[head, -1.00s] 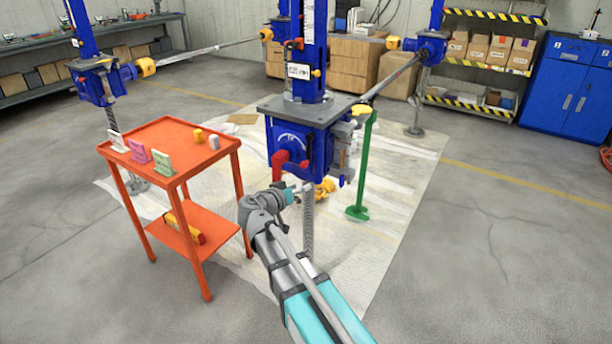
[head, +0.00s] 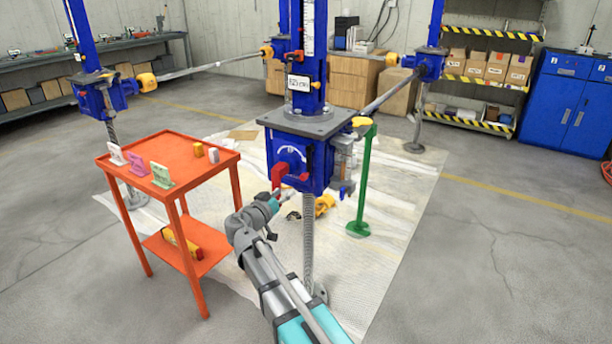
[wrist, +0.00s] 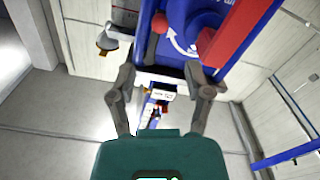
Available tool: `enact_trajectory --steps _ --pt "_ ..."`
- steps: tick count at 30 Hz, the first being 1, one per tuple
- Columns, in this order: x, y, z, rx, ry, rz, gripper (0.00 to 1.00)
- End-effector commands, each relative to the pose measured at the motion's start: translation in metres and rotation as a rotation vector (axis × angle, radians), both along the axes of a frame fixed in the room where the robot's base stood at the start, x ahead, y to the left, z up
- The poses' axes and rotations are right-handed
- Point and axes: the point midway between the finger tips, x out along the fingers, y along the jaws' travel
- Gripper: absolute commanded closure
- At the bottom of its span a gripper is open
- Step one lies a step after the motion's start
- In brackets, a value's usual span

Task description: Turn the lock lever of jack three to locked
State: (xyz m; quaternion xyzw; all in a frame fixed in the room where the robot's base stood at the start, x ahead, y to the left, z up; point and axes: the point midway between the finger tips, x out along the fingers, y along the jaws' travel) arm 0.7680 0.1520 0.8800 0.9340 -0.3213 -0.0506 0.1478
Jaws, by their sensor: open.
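The nearest jack has a blue gearbox (head: 318,165) under a grey top plate, with a round dial and a white curved arrow on its front. Its red lock lever (head: 278,175) is bent and hangs down at the left of the front face. The number on its label is too small to read. My gripper (head: 289,196) is just below the lever and gearbox. In the wrist view my gripper (wrist: 165,82) is open and empty, fingers spread below the blue housing. The red lever (wrist: 240,32) shows large at upper right, above the right finger, apart from the grip gap.
An orange cart (head: 190,157) with small signs and blocks stands close to the left. A green stand (head: 363,190) is right of the jack under a shaft. A screw (head: 308,240) runs down below the gearbox. Floor at right is clear.

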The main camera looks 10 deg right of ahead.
Motion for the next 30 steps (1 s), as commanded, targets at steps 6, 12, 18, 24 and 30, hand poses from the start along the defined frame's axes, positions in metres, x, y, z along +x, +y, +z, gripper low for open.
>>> enact_trajectory --steps 6,12,18,24,30 --pt "0.022 -0.016 0.000 0.000 0.000 -0.002 0.36" --pt "0.047 -0.034 0.000 0.000 0.001 -0.001 0.36" --pt "0.071 -0.053 0.000 0.000 0.001 -0.001 0.36" --pt "0.089 -0.068 0.000 0.000 0.000 0.000 0.36" --pt "0.098 -0.076 0.000 0.000 0.000 0.000 0.36"
